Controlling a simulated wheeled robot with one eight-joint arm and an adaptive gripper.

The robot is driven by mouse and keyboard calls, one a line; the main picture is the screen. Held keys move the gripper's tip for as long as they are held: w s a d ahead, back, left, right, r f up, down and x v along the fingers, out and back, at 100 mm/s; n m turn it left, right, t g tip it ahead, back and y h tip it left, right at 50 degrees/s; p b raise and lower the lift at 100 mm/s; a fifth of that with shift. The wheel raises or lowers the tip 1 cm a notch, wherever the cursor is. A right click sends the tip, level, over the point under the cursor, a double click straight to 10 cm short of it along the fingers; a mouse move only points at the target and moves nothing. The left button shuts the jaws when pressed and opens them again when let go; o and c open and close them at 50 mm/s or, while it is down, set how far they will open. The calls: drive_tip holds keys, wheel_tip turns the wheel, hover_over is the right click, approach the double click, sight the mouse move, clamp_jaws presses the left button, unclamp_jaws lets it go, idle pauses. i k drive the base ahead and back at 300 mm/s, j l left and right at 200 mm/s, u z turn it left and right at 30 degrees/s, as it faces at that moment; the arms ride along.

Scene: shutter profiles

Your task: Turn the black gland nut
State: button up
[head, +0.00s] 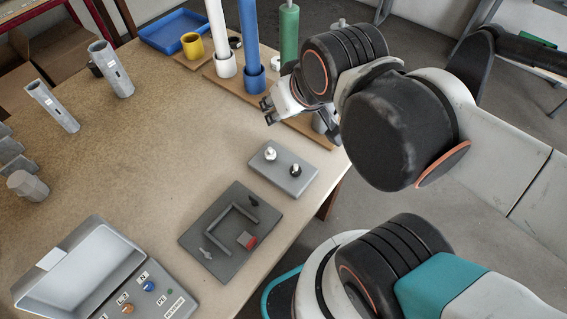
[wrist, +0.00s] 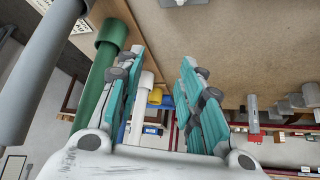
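The black gland nut (head: 295,171) sits on the right part of a small grey block (head: 286,183) near the table's right edge in the head view. A white gland nut (head: 270,154) stands beside it on the same block. My gripper (head: 267,110) is above the table's far right side, beyond the block and apart from it. In the wrist view my gripper (wrist: 161,57) has its two teal-padded fingers spread, with nothing held between them. I cannot make out the black nut in the wrist view.
A dark tray (head: 197,244) with grey parts and a red piece lies in front of the block. A grey control box (head: 137,290) with an open lid is at front left. Blue, white and green upright cylinders (head: 289,35) stand near my gripper. Table left of the block is clear.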

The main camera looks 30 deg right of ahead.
sight(294, 174)
drive_tip(key=k+j+z, duration=0.15)
drive_tip(key=j, duration=0.2)
drive_tip(key=k+j+z, duration=0.15)
drive_tip(key=j, duration=0.2)
drive_tip(key=k+j+z, duration=0.15)
drive_tip(key=j, duration=0.2)
drive_tip(key=k, duration=0.05)
